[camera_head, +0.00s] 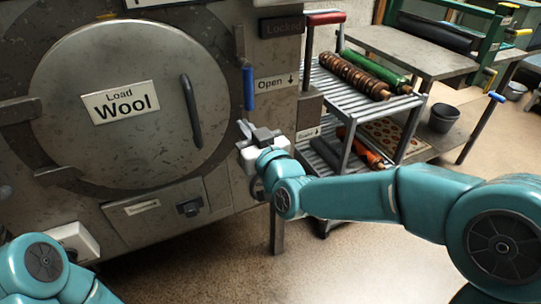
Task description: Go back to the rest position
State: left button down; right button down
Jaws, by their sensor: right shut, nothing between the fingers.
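My right gripper (246,131) is shut and empty, in front of the machine front, just below the blue-handled lever (248,87). I cannot tell whether it touches the lever. My right arm reaches in from the right edge of the view. My left arm shows at the lower left corner, bent low; its gripper fingers are not visible.
The machine's round door (130,140) reads "Load Wool" and is closed. A red-handled lever (325,18) stands to the right of it. A metal rack (350,85) holds several rollers. A metal table (410,52) and a dark bucket (443,118) stand at the right. The lower middle floor (190,275) is clear.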

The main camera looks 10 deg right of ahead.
jog(key=d+v, duration=0.1)
jog(key=v, duration=0.7)
jog(key=d+f+m+g+h, duration=0.1)
jog(key=d+f+g, duration=0.2)
jog(key=f, duration=1)
jog(key=d+f+m+g+h, duration=0.1)
jog(key=d+f+g+h, duration=0.15)
jog(key=f, duration=0.95)
jog(key=s+a+f+m+g+y, duration=0.25)
jog(key=s+f+g, duration=0.85)
jog(key=s+f, duration=1)
notch_tip(320, 180, up, 25)
jog(key=s+m+p, duration=0.1)
jog(key=s+p, duration=0.1)
jog(key=p, duration=2.1)
jog(key=shift+s+h+p, duration=0.25)
jog(key=shift+h+p, duration=0.05)
jog(key=shift+f+g, duration=0.1)
jog(key=shift+g, duration=0.15)
